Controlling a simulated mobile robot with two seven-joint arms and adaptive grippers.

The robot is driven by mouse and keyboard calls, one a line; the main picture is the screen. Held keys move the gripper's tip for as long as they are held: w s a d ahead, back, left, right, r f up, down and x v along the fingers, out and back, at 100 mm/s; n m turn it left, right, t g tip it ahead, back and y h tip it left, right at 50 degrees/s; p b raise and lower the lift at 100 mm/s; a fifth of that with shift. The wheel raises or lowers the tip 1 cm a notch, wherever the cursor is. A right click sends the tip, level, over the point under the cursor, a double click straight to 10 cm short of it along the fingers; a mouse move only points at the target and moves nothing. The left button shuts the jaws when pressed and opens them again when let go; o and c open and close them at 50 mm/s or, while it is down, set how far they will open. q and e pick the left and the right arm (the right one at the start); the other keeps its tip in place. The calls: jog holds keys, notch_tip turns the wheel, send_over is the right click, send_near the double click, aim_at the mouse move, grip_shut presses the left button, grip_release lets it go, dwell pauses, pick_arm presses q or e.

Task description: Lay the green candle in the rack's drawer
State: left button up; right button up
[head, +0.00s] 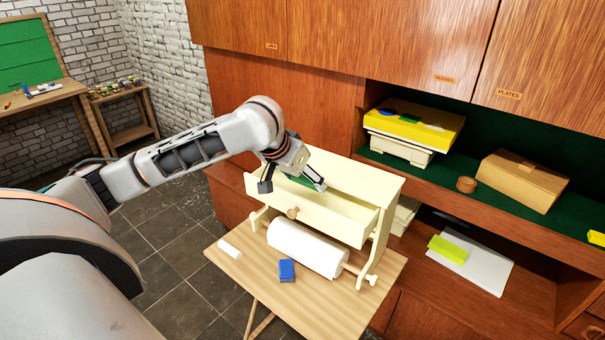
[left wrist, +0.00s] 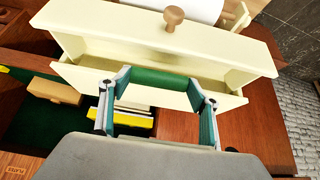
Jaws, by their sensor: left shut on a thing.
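The cream rack (head: 375,186) stands on a small wooden table, with its drawer (head: 330,220) pulled out. The drawer front with its round wooden knob also shows in the left wrist view (left wrist: 120,25). My left gripper (head: 293,184) is over the open drawer, its fingers pointing down. It is shut on the green candle (head: 300,179), which lies crosswise between the fingertips in the left wrist view (left wrist: 158,81). The candle is above or just inside the drawer; I cannot tell whether it touches the bottom. The visible part of the drawer looks empty. My right gripper is not in view.
A white paper roll (head: 305,249) hangs on a rod under the drawer. A blue packet (head: 287,270) and a white cylinder (head: 230,249) lie on the table (head: 330,308). The wall unit's shelf behind holds a yellow box (head: 415,127) and a brown box (head: 522,180).

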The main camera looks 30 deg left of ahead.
pick_arm(q)
notch_tip(320, 180, down, 2)
jog(key=shift+f, duration=0.7)
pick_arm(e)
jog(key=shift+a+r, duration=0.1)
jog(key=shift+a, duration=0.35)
pick_arm(q)
jog(key=o, duration=1.2)
jog(key=shift+c, duration=0.2)
